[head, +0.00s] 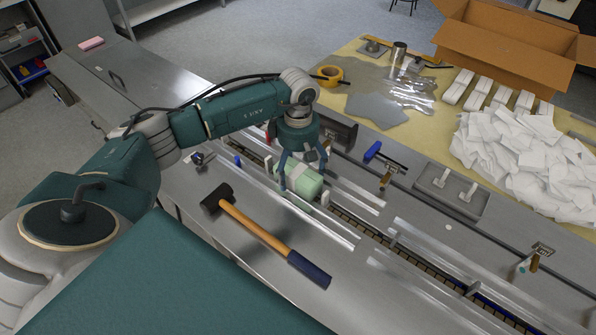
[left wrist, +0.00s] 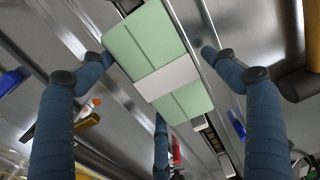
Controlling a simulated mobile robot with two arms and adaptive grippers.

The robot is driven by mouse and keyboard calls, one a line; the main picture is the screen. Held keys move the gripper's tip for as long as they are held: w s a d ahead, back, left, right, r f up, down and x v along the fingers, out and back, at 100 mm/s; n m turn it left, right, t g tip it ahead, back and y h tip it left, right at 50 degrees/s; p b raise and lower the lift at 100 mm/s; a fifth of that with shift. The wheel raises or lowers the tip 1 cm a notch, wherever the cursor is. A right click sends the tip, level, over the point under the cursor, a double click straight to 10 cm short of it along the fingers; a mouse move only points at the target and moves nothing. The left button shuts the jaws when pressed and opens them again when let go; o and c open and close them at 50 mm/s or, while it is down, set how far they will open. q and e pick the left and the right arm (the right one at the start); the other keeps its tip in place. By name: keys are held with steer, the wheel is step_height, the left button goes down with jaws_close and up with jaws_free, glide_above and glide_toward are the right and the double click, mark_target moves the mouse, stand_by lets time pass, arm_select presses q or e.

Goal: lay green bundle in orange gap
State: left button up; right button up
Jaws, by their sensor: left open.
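The green bundle (head: 303,184), light green with a pale band around it, lies in the metal channel of the flow wrapper. My left gripper (head: 301,176) is above it, pointing down, with its fingers open around the bundle. In the left wrist view the bundle (left wrist: 158,62) fills the space between the spread blue fingers; the right fingertip looks apart from it, and I cannot tell whether the left one touches. No clearly orange gap can be made out; small orange-tipped parts (left wrist: 88,123) stand beside the channel in the wrist view. My right gripper is out of view.
A hammer (head: 262,236) lies on the steel surface in front of the channel. Metal rails (head: 425,243) run on to the lower right. A grey tray (head: 450,187), a pile of white packets (head: 515,150), yellow tape (head: 330,75) and a cardboard box (head: 510,42) are behind.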

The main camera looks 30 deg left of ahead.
arm_select(q)
step_height(320, 180, up, 11)
steer(key=shift+r, duration=0.15)
stand_by(0.6)
